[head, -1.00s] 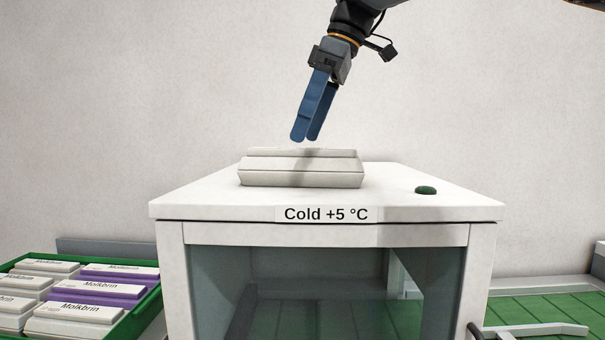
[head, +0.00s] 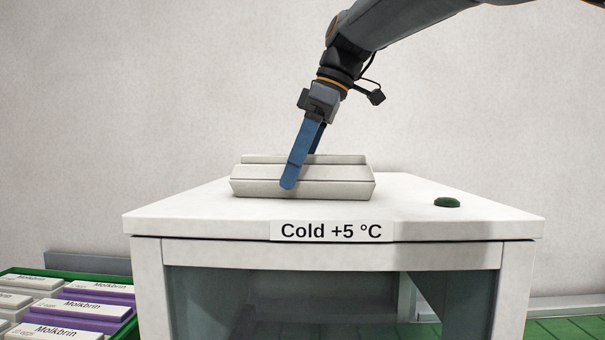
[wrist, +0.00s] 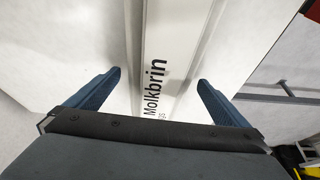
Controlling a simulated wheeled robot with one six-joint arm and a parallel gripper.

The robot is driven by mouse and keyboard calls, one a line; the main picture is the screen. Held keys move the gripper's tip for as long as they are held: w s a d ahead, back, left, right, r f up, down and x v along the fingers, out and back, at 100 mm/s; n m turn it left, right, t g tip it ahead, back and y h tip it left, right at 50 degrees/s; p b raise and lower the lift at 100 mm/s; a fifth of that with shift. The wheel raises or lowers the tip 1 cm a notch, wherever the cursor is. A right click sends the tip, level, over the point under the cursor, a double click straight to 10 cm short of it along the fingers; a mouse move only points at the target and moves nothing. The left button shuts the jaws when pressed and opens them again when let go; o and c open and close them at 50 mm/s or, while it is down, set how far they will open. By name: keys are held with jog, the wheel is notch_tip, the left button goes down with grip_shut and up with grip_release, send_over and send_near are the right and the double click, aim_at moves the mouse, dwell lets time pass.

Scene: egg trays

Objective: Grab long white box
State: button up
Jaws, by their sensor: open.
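The long white box (head: 340,181) lies flat on top of the white cold cabinet (head: 190,212), which is labelled "Cold +5 °C". In the wrist view the box (wrist: 172,50) shows "Molkbrin" lettering and runs between my two blue fingers. My gripper (head: 303,165) is open. In the head view one finger hangs in front of the box's near side and the other is partly hidden behind it. In the wrist view the fingertips of my gripper (wrist: 160,78) stand on either side of the box, with gaps; I see no grip on it.
A dark green round object (head: 447,202) sits on the cabinet top at the right. A green crate (head: 125,329) with white and purple Molkbrin boxes stands at lower left. Green surface shows at lower right. The cabinet top beside the box is otherwise clear.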

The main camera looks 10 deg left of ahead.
jog(key=shift+x, duration=0.9)
jog(key=c, duration=1.5)
jog(key=shift+r, duration=0.1)
jog(key=shift+c, duration=0.9)
jog(key=shift+w+r, duration=0.1)
